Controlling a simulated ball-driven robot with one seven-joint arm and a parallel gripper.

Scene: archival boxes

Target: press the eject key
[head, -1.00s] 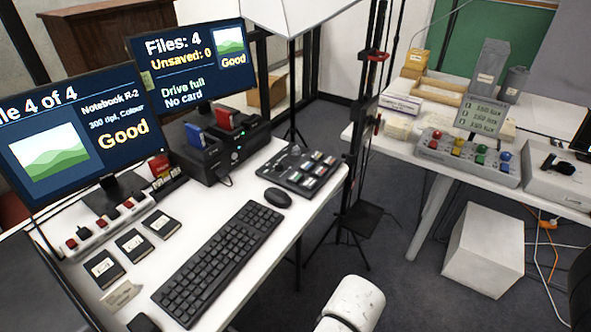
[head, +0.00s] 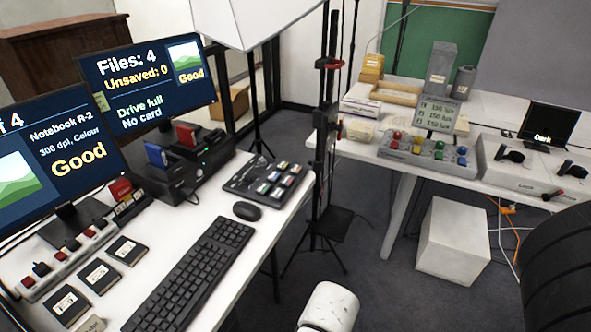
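A black drive dock (head: 208,165) stands on the left desk below the back monitor, with a blue drive (head: 156,155) and a red drive (head: 187,134) upright in its top and a small green light on its front. A black key panel (head: 267,179) with several light and coloured keys lies to the right of the dock. I cannot make out which key is the eject key; labels are too small. The back monitor (head: 148,85) reads "Files: 4, Unsaved: 0, Drive full, No card". My gripper is not in view; only a white part of my arm shows at the bottom.
The left desk also holds a keyboard (head: 192,275), a mouse (head: 247,211), several black cards (head: 97,275) and a power strip (head: 68,254). A dark stand (head: 327,150) rises between the desks. The right desk bears a button box (head: 428,155). A white box (head: 453,240) stands on the floor.

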